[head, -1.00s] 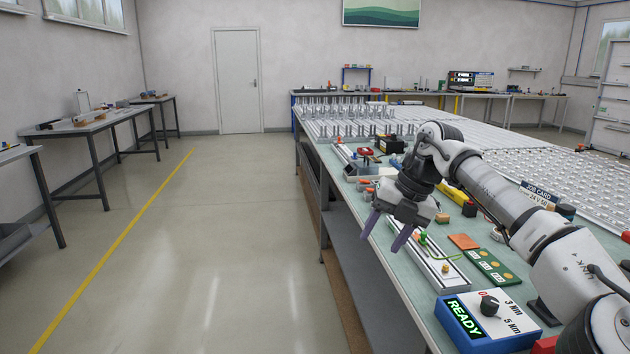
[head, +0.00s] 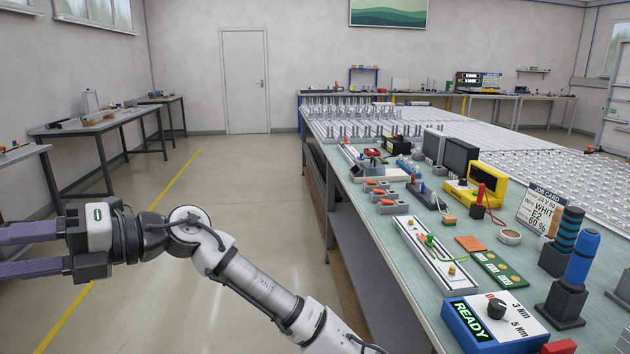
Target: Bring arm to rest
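My gripper (head: 35,252) is at the lower left of the head view, at the end of my arm, which reaches out to the left over the open floor. Its two purple fingers point left and stand apart, with nothing between them. The fingertips reach the left edge of the picture. My gripper is clear of the workbench (head: 385,268) and touches nothing.
The bench at right holds a blue torque box (head: 490,318) reading READY, a white rail fixture (head: 428,252), a yellow meter (head: 485,183), a job card (head: 541,208) and blue-handled tools (head: 582,258). Side tables (head: 100,126) stand along the left wall. The floor (head: 245,190) between is free.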

